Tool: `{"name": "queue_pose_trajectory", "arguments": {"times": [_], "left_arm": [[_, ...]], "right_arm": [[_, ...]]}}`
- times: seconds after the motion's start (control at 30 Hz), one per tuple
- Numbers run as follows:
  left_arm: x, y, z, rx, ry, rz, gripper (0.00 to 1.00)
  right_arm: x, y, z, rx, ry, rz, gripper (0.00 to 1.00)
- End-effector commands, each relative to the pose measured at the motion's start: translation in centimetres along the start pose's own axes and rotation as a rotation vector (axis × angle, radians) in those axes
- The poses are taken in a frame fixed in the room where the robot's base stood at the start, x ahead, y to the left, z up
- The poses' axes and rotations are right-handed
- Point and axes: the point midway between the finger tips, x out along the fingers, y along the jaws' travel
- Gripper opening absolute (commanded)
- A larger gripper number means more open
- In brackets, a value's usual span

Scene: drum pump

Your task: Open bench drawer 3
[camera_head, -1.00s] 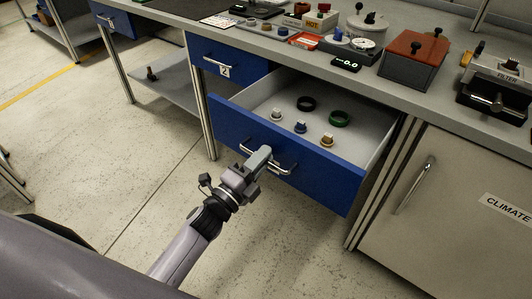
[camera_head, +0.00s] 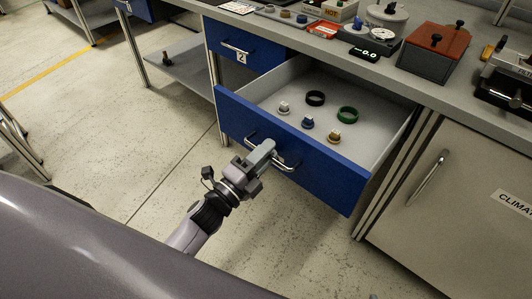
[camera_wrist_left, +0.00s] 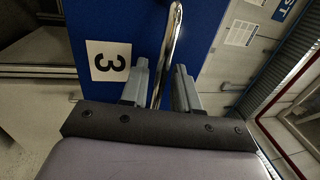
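Bench drawer 3 has a blue front (camera_head: 330,178) and stands pulled well out of the bench in the head view. In the left wrist view its blue front (camera_wrist_left: 215,20) carries a white label (camera_wrist_left: 108,61) reading 3. A curved metal handle (camera_head: 287,164) is fixed on the front; in the wrist view this handle (camera_wrist_left: 171,40) runs between the fingers. My left gripper (camera_head: 266,148) is at the handle. In the wrist view my left gripper (camera_wrist_left: 163,85) looks open, its fingers on either side of the bar with a gap showing. My right gripper is not in view.
Inside the drawer lie a black ring (camera_head: 315,98), a green ring (camera_head: 347,115) and several small fittings. Drawer 2 (camera_head: 240,46) is closed at the left. A grey cabinet door (camera_head: 455,195) stands at the right. Instruments and a red-brown box (camera_head: 432,50) crowd the benchtop.

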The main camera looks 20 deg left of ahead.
Motion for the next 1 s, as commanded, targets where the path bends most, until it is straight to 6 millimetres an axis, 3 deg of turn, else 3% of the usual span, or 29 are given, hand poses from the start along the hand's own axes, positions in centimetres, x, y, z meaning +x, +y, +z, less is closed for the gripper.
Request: {"name": "queue_pose_trajectory", "arguments": {"times": [0.27,0.7,1.0], "left_arm": [[-0.3,0.1,-0.1,-0.001,0.001,0.001,0.3],[-6.0,0.1,0.0,-0.001,0.0,0.002,0.3],[-7.2,0.0,0.0,0.0,0.0,-0.001,0.3]], "right_arm": [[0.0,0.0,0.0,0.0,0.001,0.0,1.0],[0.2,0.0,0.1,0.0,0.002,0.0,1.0],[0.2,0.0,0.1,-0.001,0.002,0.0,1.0]]}}
